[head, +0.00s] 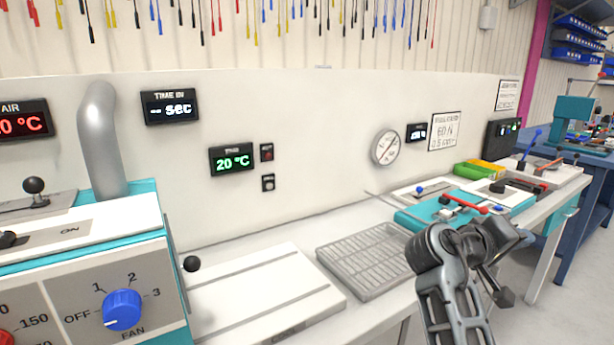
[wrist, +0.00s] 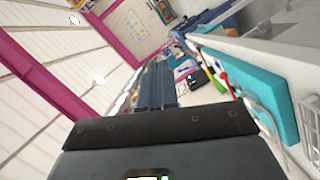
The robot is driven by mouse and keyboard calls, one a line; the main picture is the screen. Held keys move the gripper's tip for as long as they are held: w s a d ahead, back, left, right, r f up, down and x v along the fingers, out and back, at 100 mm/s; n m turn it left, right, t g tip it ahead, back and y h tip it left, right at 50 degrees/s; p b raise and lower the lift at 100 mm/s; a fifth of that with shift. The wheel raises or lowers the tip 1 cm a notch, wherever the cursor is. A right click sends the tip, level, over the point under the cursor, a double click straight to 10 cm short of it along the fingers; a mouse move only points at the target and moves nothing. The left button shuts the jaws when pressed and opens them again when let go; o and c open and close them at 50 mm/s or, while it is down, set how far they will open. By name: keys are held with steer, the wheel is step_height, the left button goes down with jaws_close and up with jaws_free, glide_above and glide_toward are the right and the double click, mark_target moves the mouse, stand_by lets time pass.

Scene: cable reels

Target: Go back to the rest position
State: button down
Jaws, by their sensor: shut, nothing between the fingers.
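My gripper (wrist: 158,68) shows in the wrist view with its two dark fingers together and nothing between them. It points out past the bench, with the room tilted behind it. In the head view my grey arm is folded up at the lower right, in front of the bench, and its dark end is turned to the right. The fingertips cannot be made out clearly in the head view. My gripper appears apart from the things on the bench.
A white bench holds a grey slotted tray (head: 370,260), a teal fixture with a red lever (head: 465,204), and green and yellow bins (head: 478,168). A teal machine with a blue fan knob (head: 122,310) stands at the left. Floor shows at the right.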

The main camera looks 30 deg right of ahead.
steer(key=s+a+f+n+t+y, duration=0.3)
steer(key=a+f+n+t+y, duration=0.15)
steer(key=a+f+t, duration=0.4)
steer(key=s+a+f+n+t+y, duration=0.35)
steer(key=a+f+n+t, duration=0.2)
steer(key=a+f, duration=0.5)
steer(key=s+a+t+y, duration=0.2)
steer(key=s+a+y, duration=0.4)
steer(key=s+a, duration=0.6)
steer(key=s+a+r+m+t+y, duration=0.1)
steer(key=s+a+r+m+y, duration=0.1)
steer(key=s+r, duration=0.6)
steer(key=a+m, duration=0.1)
steer(key=a, duration=0.1)
steer(key=shift+s+a, duration=0.3)
steer(key=shift+s, duration=0.05)
